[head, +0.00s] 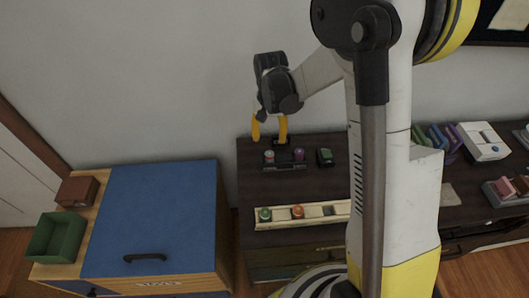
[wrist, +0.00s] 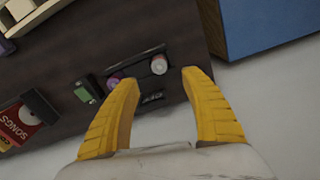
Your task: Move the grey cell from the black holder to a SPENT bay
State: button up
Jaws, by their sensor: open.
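The black holder (head: 285,166) sits on the dark cabinet top with two cells in it. The grey cell (head: 269,157) is at its left and a purple cell (head: 299,155) at its right. In the wrist view the grey cell (wrist: 159,65) appears between the fingertips, nearer the right one, and the purple cell (wrist: 113,83) nearer the left one. My gripper (head: 270,132) is open and empty above the holder, apart from the grey cell. A pale tray (head: 281,223) along the front holds a green cell (head: 265,214) and an orange cell (head: 297,211). I cannot read any SPENT label.
A small green-topped block (head: 325,156) stands right of the holder. A blue-topped chest (head: 155,215) with a green bin (head: 55,236) is at left. My arm hides the tray's right end.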

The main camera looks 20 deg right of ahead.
aim_at(269, 153)
notch_tip(269, 153, down, 11)
jog(key=b, duration=0.5)
jog(key=shift+w+d+r, duration=0.1)
jog(key=shift+d+r, duration=0.05)
jog(key=shift+r, duration=0.15)
grip_shut()
